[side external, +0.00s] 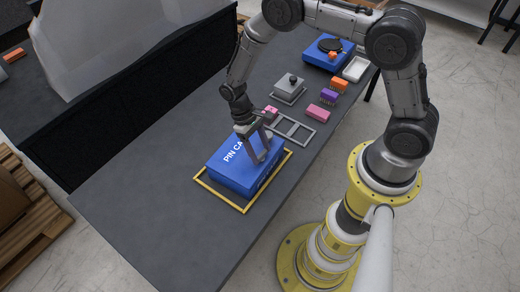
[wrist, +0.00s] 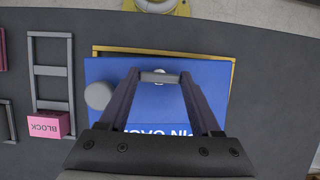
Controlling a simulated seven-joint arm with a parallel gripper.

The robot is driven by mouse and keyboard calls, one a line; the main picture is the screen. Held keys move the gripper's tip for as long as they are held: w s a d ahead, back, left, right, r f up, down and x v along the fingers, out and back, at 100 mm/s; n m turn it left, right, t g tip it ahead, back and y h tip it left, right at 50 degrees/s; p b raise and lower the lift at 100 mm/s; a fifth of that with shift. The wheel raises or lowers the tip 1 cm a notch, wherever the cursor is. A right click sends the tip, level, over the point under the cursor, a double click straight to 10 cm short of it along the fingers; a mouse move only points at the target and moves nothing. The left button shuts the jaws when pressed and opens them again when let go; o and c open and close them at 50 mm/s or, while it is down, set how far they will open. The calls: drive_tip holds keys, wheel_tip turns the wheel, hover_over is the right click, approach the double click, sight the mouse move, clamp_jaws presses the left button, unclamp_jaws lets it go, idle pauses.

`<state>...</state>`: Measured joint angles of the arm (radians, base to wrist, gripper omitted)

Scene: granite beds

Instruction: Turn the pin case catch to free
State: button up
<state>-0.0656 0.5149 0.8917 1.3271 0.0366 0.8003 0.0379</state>
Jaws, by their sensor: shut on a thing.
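The blue pin case (side external: 232,177) lies on the dark bench, its white lettering partly covered by my gripper. In the wrist view the case (wrist: 115,72) shows from above. A short grey bar, the catch (wrist: 160,77), lies crosswise on its lid with a pale spot at its middle. My gripper (wrist: 160,78) reaches down over the lid with its two fingertips at the ends of this bar, shut on it. In the side view my gripper (side external: 262,158) hides the catch. A round grey knob (wrist: 98,96) sits on the lid left of the fingers.
A yellow frame (side external: 268,182) surrounds the case. A grey rack (side external: 295,131) with a pink block (wrist: 45,125) at one end lies beside it. Beyond are pink (side external: 318,113), purple (side external: 329,96) and orange blocks and a knobbed grey box (side external: 289,88). The bench's near end is clear.

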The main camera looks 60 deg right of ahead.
drive_tip(key=shift+n, duration=0.4)
drive_tip(key=o, duration=1.4)
drive_tip(key=v, duration=1.4)
drive_tip(key=shift+s+a, duration=0.1)
drive_tip(key=shift+a, duration=0.1)
